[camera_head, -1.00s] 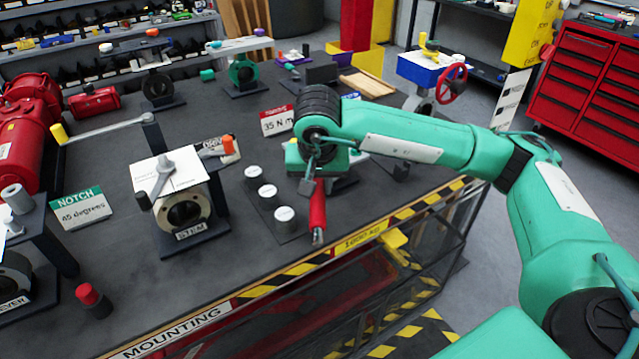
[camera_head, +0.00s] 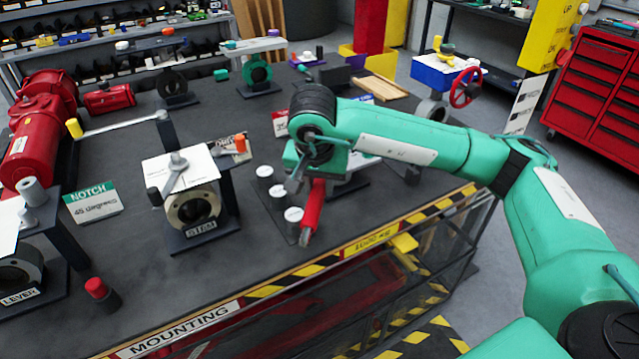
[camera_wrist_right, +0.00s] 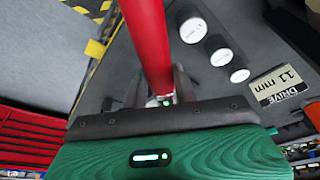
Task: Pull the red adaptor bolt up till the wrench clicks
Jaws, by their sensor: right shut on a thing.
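My right gripper (camera_head: 308,178) is over the front part of the dark workbench, shut on a red handle (camera_head: 312,208). The handle sticks out below the gripper toward the bench's front edge, with a grey tip. In the right wrist view the red handle (camera_wrist_right: 148,40) runs up from between the gripper fingers (camera_wrist_right: 160,92). The rest of the wrench is hidden by my gripper and arm, and I cannot make out a separate adaptor bolt. A small red-capped dark post (camera_head: 97,289) stands at the front left. My left gripper is not in view.
Several white-topped cylinders (camera_head: 279,192) stand just left of the held handle. A valve stand marked STEM (camera_head: 193,210) is further left. The striped front edge (camera_head: 362,242) is close below. A drive sign (camera_wrist_right: 285,85) lies nearby in the wrist view.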

